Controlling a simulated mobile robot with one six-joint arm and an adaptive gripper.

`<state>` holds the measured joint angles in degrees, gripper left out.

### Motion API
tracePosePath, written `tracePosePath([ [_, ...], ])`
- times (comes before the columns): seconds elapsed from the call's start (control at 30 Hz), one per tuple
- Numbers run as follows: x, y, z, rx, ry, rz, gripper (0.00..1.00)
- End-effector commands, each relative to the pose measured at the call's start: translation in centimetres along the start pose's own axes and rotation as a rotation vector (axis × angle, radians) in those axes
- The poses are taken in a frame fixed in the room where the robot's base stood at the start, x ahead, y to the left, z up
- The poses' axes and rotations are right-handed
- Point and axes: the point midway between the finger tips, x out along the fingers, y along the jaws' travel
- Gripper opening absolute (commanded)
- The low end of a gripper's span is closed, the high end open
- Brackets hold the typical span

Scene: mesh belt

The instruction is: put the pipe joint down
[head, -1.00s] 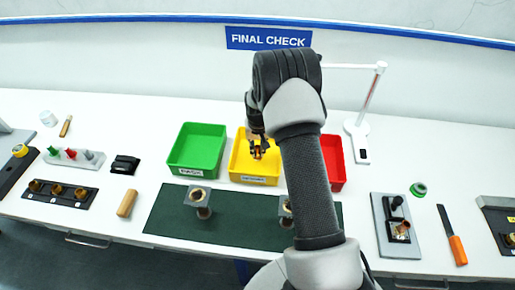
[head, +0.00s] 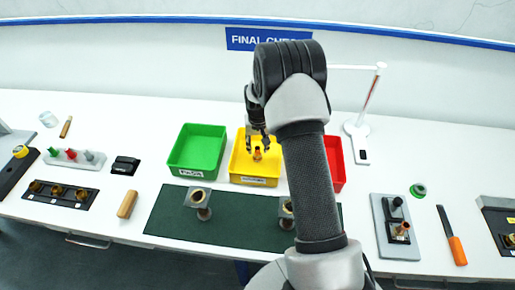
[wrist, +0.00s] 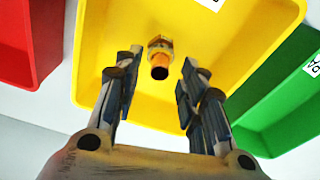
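The pipe joint (wrist: 159,58) is a copper tube with a brass hex collar. It stands in the yellow bin (head: 238,168), and the head view shows it there (head: 257,153) too. My gripper (wrist: 153,84) is open in the wrist view, with a finger on each side of the joint and clear gaps between. In the head view my gripper (head: 257,140) is above the yellow bin, partly hidden by my arm.
The green bin (head: 181,166) is left of the yellow one, the red bin (head: 338,178) right, partly behind my arm. A dark green mat (head: 240,224) with two fittings lies in front. A white lamp stand (head: 357,128) stands behind right.

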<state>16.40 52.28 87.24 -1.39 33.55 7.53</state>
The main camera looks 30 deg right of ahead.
Motion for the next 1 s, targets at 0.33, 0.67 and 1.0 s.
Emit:
tracePosePath([
  [0.33, -7.3, 0.0, 0.0, 0.000, 0.001, 0.000, 0.38],
  [0.67, -13.1, -1.0, 1.0, -0.028, 0.025, -0.007, 0.38],
  [1.0, -29.2, -3.9, 11.7, -0.170, 0.130, -0.040, 0.38],
])
